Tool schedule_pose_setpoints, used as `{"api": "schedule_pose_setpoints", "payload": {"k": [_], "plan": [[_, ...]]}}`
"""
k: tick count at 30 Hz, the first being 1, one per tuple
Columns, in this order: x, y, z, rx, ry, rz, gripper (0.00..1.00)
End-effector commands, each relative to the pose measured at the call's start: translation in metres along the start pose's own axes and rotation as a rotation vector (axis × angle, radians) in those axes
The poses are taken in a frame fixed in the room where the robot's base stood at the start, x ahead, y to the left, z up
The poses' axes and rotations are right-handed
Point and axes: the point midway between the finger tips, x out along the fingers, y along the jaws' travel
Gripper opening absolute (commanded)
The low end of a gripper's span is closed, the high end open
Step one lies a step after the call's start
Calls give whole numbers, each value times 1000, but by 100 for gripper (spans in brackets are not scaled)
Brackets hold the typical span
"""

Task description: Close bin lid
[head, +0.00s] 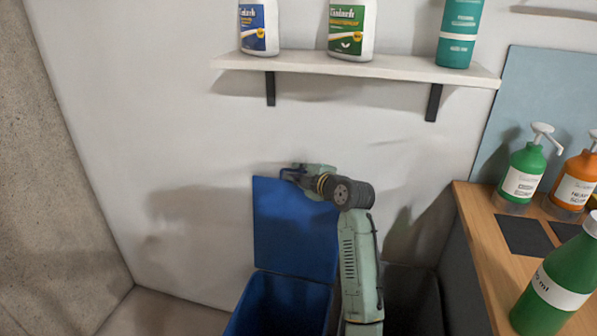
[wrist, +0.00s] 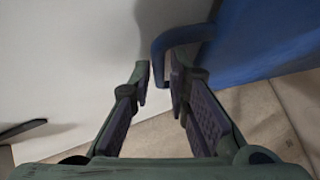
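The blue bin (head: 280,305) stands on the floor below the shelf, with its opening facing up. Its blue lid (head: 290,225) is open and stands upright at the back, near the wall. In the wrist view the lid (wrist: 265,40) fills the upper right, and a blue loop handle (wrist: 180,38) sticks out from it. My gripper (head: 292,173) is at the lid's top edge. In the wrist view my gripper (wrist: 160,82) is open, with the handle's bent end between or just beyond its fingertips. I cannot tell whether they touch it. My arm hides the lid's right side.
A wall shelf (head: 350,66) with several bottles hangs above my arm. A wooden counter (head: 490,250) with a green pump bottle (head: 523,172), an orange one (head: 574,182) and a large green bottle (head: 555,285) is on the right. The wall and floor left of the bin are clear.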

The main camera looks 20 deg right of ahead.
Motion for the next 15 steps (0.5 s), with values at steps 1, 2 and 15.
{"api": "schedule_pose_setpoints", "payload": {"k": [1, 2, 15], "plan": [[0, 0, 0, 0, 0, 0, 16], [0, 0, 0, 0, 0, 0, 16], [0, 0, 0, 0, 0, 0, 0]]}}
